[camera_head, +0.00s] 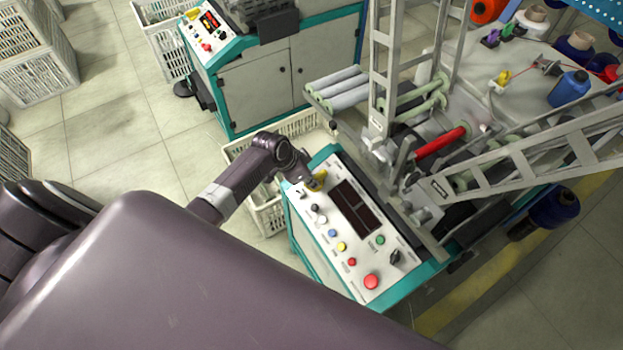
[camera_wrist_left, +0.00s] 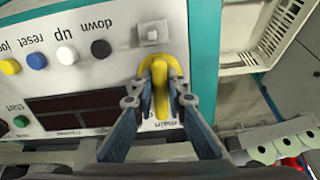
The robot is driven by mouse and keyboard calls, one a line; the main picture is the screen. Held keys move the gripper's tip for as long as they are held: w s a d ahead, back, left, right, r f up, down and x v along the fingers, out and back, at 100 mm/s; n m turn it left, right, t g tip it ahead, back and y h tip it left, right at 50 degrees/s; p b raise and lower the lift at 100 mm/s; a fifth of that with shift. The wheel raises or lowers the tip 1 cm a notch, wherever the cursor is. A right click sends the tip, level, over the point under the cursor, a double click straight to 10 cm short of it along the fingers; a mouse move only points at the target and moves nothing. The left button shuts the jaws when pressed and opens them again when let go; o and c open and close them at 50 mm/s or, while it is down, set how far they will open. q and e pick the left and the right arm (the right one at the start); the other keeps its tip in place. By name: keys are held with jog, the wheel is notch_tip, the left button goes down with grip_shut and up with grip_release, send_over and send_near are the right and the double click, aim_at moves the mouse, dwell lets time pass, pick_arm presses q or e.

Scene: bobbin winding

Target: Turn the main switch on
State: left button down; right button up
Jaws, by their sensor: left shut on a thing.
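The main switch (camera_wrist_left: 161,98) is a yellow knob on the white control panel (camera_head: 376,283). In the left wrist view my left gripper (camera_wrist_left: 160,80) has its two fingers on either side of the knob, shut on it. The label beside the knob is partly covered by the fingers. In the head view the left gripper (camera_head: 314,184) is at the panel's far left corner, where a bit of yellow shows (camera_head: 320,174). My right gripper is not in view.
The panel also has a dark display (camera_head: 356,207), several coloured buttons, a red button (camera_head: 371,282) and a black knob (camera_head: 395,257). A metal frame with rollers (camera_head: 337,88) stands right of the panel. A white crate (camera_head: 267,215) sits behind my left arm.

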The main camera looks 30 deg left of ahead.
pick_arm(q)
jog(key=m+b, duration=0.1)
jog(key=m, duration=0.4)
dwell(0.6)
jog(key=c, duration=1.9)
grip_release()
jog(key=shift+c, duration=0.2)
jog(key=v, duration=1.2)
